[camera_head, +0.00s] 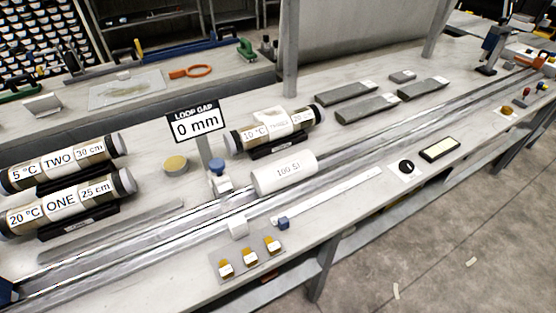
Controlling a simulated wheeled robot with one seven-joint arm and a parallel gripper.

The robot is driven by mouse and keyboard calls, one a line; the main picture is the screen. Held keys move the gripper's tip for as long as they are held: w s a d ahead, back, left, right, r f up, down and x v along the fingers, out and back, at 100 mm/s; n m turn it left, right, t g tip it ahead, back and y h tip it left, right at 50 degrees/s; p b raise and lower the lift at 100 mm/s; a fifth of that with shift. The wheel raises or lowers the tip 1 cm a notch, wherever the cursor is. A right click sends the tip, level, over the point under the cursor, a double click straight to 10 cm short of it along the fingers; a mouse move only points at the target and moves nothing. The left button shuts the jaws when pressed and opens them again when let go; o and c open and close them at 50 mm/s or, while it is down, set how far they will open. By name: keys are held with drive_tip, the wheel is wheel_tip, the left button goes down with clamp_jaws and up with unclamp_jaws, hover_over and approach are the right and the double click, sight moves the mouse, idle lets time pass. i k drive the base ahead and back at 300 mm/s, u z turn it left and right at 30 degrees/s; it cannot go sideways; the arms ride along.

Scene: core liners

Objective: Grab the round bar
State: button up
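No thing is labelled as a round bar. A plain white cylinder (284,172), with a label that seems to read "100 SI", lies on its side near the middle of the bench, beside the metal rails. Three round core tubes with printed labels lie in dark cradles: ONE (70,203) and TWO (62,163) at the left, and THREE (275,130) behind the white cylinder. A thin grey strip (110,233) lies in front of tube ONE; I cannot tell whether it is round. My gripper is not in view.
A "LOOP GAP 0 mm" sign (195,122) stands behind the rails (150,252). Several grey slabs (368,108) lie at the back right. Open floor (450,250) lies at the lower right.

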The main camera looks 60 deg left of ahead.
sight(269, 179)
drive_tip(key=u, duration=0.55)
drive_tip(key=i, duration=0.9)
drive_tip(key=u, duration=0.65)
